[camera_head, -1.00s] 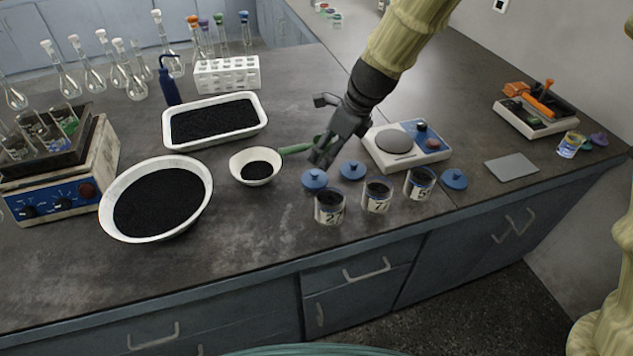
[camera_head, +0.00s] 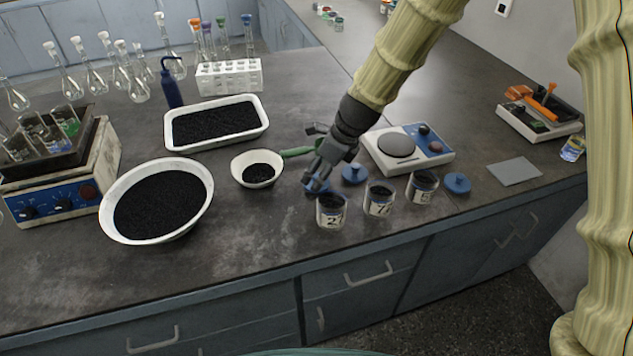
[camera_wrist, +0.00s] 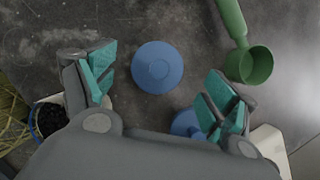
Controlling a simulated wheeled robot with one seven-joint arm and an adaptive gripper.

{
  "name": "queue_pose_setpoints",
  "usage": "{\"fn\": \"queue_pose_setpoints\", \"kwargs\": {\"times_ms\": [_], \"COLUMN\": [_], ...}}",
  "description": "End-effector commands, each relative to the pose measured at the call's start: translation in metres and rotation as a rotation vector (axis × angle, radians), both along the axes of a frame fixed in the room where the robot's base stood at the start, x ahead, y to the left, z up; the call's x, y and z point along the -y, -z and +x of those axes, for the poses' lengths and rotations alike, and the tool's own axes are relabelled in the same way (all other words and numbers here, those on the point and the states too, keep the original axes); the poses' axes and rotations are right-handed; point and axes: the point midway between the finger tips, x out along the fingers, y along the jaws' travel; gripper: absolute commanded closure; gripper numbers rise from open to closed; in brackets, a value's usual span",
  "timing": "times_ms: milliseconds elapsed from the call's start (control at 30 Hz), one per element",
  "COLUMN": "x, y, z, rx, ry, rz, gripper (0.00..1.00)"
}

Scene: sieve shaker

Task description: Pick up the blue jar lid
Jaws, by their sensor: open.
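Three blue jar lids lie on the dark bench behind and beside the jars. The left lid (camera_head: 317,187) is partly hidden behind my gripper (camera_head: 318,180). In the wrist view this lid (camera_wrist: 157,67) lies between and just ahead of my open fingers (camera_wrist: 155,88), touching neither. The middle lid (camera_head: 355,174) stands just right of my gripper; in the wrist view a second lid (camera_wrist: 187,122) is partly covered by the right finger. The right lid (camera_head: 457,183) lies beside the rightmost jar. My gripper is open and empty, pointing down over the left lid.
Three open numbered jars (camera_head: 331,211) stand in a row near the front edge. A green scoop (camera_wrist: 250,64) lies close to the right finger. A white bowl (camera_head: 237,166) is left of my gripper, a hotplate-like scale (camera_head: 437,158) to the right.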

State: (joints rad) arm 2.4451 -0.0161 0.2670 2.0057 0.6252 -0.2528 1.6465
Motion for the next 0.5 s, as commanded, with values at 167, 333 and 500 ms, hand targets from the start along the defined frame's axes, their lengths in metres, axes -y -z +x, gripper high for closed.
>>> {"fn": "queue_pose_setpoints", "kwargs": {"times_ms": [167, 333, 500], "x": [-0.008, -0.011, -0.012], "y": [0.020, 0.030, 0.032], "z": [0.002, 0.005, 0.005], "rx": [-0.002, 0.000, 0.000], "ry": [0.000, 0.001, 0.001], "rz": [0.001, 0.001, 0.001], "gripper": [0.14, 0.14, 0.14]}}
